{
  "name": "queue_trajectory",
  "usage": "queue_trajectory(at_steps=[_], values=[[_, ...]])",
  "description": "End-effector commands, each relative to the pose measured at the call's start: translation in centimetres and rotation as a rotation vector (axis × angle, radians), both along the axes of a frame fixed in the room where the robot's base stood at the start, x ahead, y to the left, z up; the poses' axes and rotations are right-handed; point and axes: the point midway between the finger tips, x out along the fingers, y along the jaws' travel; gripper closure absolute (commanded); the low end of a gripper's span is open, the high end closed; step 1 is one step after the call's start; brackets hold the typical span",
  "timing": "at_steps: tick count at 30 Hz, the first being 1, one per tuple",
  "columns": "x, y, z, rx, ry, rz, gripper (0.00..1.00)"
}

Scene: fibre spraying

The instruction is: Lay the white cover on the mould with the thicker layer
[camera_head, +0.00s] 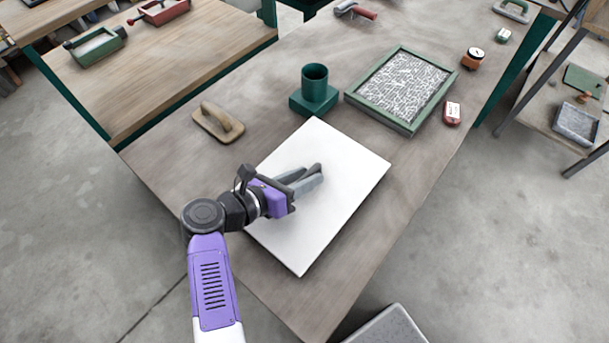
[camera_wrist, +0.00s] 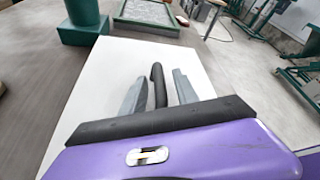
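The white cover (camera_head: 345,190) lies flat on the wooden table near its front; it also fills much of the wrist view (camera_wrist: 95,95). A dark bar-like handle (camera_wrist: 158,85) rises from it. My gripper (camera_head: 308,175) is low over the cover. Its grey fingers stand apart on either side of the handle, with gaps showing in the wrist view (camera_wrist: 157,88). A green-framed mould (camera_head: 352,95) with white fibre inside (camera_head: 402,85) lies behind the cover, to the right. How thick its layer is cannot be told.
A wooden float (camera_head: 218,122) lies left. A red labelled block (camera_head: 452,113) and an orange-black item (camera_head: 472,59) are right.

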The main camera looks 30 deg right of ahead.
Motion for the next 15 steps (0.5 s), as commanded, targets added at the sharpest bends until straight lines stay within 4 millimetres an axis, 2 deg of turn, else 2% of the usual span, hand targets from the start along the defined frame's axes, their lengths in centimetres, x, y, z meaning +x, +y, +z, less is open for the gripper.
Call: queue_trajectory(at_steps=[9, 15], values=[[0.0, 0.0, 0.4, -0.001, 0.0, 0.0, 0.64], [-0.4, 3.1, 0.9, 0.004, -0.001, 0.002, 0.64]])
